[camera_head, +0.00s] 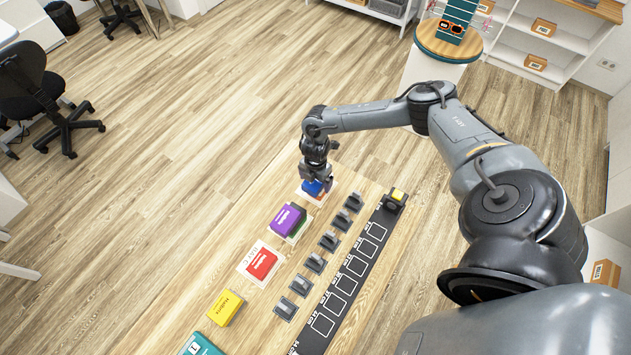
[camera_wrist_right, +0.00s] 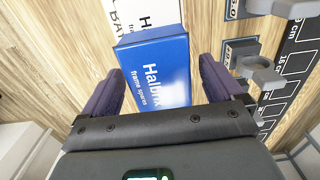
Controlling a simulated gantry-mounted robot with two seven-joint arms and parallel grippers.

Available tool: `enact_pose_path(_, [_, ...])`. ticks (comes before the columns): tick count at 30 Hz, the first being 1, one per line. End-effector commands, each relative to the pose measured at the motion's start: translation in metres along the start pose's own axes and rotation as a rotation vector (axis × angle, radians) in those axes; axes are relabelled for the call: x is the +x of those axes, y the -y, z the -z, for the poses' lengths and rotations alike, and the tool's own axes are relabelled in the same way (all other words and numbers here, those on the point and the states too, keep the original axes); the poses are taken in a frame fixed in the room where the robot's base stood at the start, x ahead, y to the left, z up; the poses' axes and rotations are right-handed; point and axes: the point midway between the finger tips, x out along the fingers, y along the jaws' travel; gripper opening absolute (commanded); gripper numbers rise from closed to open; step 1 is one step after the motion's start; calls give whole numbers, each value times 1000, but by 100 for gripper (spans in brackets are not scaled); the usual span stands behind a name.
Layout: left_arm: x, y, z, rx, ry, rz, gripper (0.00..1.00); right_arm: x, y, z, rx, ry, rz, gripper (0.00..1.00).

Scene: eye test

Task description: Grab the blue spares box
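The blue spares box (camera_wrist_right: 155,62) lies on a white card (camera_wrist_right: 150,14) in the right wrist view, with "Halbrix frame spares" on its top. In the head view the blue box (camera_head: 312,187) is partly hidden by my right gripper (camera_head: 317,180), which is over it, pointing down. In the right wrist view the two fingers of my right gripper (camera_wrist_right: 162,75) stand wide apart, one on each side of the box. A narrow gap shows between the box and the right-hand finger. My left gripper is in neither view.
A row of grey holders (camera_head: 329,241) and a black marked strip (camera_head: 345,284) lie to the right.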

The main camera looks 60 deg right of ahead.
Motion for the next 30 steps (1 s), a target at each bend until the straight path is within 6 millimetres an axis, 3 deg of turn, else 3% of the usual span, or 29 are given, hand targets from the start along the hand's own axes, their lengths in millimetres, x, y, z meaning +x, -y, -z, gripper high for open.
enact_pose_path(1, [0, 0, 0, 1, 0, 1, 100, 0, 0, 0, 0, 0, 0, 88])
enact_pose_path(9, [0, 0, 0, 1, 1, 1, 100, 0, 0, 0, 0, 0, 0, 46])
enact_pose_path(12, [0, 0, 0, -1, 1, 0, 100, 0, 0, 0, 0, 0, 0, 35])
enact_pose_path(23, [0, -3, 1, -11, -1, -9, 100, -5, 0, 0, 1, -1, -1, 35])
enact_pose_path(30, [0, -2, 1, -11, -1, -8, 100, -29, -1, 0, 0, -1, -4, 35])
